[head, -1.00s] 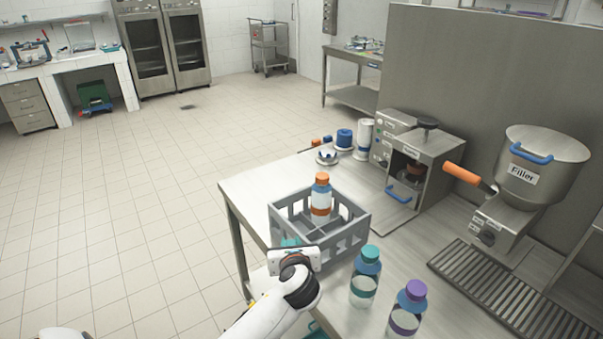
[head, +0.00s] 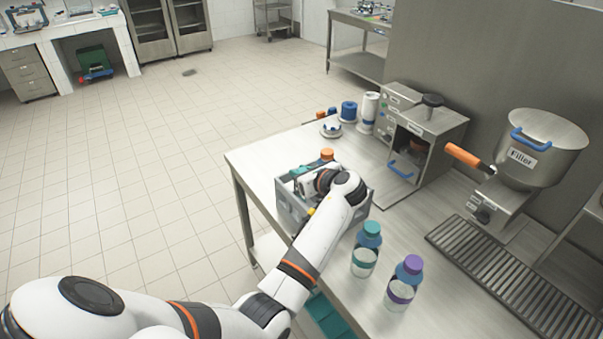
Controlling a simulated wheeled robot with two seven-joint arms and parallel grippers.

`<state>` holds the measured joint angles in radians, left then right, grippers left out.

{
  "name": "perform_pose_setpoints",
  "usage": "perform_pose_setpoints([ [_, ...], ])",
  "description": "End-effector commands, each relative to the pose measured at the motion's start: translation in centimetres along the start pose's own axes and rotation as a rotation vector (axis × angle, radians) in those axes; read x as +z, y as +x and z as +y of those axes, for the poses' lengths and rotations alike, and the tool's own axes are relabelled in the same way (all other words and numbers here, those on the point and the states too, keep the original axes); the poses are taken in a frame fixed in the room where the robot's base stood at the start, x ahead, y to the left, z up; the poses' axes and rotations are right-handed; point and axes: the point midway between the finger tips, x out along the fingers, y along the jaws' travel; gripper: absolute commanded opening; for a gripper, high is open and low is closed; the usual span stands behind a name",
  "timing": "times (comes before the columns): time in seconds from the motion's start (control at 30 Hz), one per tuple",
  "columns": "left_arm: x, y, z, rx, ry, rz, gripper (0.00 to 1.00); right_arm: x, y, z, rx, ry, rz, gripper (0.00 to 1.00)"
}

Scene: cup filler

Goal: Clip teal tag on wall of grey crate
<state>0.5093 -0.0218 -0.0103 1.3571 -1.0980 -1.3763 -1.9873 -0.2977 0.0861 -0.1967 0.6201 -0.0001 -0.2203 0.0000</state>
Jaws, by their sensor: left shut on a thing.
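The grey crate (head: 289,213) stands on the metal table near its left edge. My left arm reaches over it and hides much of its inside. My left gripper (head: 301,179) is at the crate's far left part, shut on the teal tag (head: 298,171), of which only a small teal piece shows. I cannot tell whether the tag touches the crate's wall. The orange-capped bottle (head: 327,154) stands in the crate, mostly hidden behind my arm. My right gripper is out of view.
A teal-capped bottle (head: 366,250) and a purple-capped bottle (head: 404,284) stand on the table right of my arm. A machine with a blue handle (head: 425,140) and the filler (head: 540,150) stand behind. A teal bin (head: 328,316) is below the table.

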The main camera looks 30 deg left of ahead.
Motion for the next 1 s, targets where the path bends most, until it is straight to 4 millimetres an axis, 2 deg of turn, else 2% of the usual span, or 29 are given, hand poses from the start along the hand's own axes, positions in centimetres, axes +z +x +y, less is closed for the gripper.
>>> perform_pose_setpoints([
  [0.03,0.8,0.3,0.0,0.0,-0.001,0.0,0.02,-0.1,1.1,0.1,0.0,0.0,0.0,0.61],
  [0.6,4.4,1.8,0.0,0.002,-0.001,0.0,0.02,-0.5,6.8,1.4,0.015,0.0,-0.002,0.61],
  [1.0,7.7,3.2,0.0,0.001,0.001,0.0,0.02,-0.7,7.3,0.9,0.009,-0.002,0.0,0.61],
])
